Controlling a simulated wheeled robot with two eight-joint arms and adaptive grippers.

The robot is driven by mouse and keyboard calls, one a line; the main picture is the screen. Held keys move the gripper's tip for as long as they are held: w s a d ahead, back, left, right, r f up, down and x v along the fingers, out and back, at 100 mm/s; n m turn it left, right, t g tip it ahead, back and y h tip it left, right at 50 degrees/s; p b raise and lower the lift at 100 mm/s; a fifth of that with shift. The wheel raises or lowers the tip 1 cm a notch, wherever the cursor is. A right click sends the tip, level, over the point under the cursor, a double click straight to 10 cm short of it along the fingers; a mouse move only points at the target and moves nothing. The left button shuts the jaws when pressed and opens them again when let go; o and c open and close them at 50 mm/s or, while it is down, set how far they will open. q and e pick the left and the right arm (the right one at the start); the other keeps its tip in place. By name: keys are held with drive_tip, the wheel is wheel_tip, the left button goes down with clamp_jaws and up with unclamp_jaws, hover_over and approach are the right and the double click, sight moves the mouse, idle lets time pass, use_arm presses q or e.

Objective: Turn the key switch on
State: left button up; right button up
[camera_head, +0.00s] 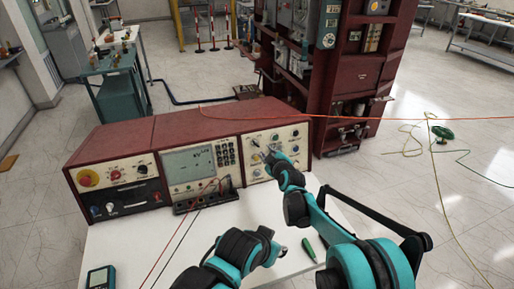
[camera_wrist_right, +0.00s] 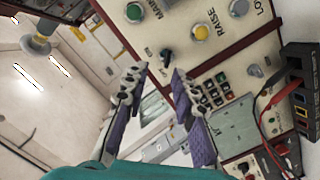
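The right control panel (camera_head: 285,137) of the red console carries several knobs and buttons. My right gripper (camera_head: 267,154) is in front of this panel, at its left part. In the right wrist view, a small dark switch (camera_wrist_right: 165,56), which looks like the key switch, sits beside an "ON" label. The fingers of my right gripper (camera_wrist_right: 160,74) are spread, with the switch showing between and just beyond their tips. I cannot tell whether they touch it. In the head view the gripper hides the switch. My left arm is low over the white table; its gripper (camera_head: 281,252) shows only in small part.
The meter panel (camera_head: 187,163) and a panel with a red knob (camera_head: 115,175) are on the left. Red and black leads run from the terminal block (camera_head: 206,197).

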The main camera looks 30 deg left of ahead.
sight(256, 145)
drive_tip(key=s+b+x, duration=0.1)
drive_tip(key=b+x, duration=0.1)
drive_tip(key=x, duration=0.7)
drive_tip(key=shift+a+f, duration=0.5)
drive_tip(key=shift+a, duration=0.05)
drive_tip(key=shift+n, duration=0.3)
clamp_jaws()
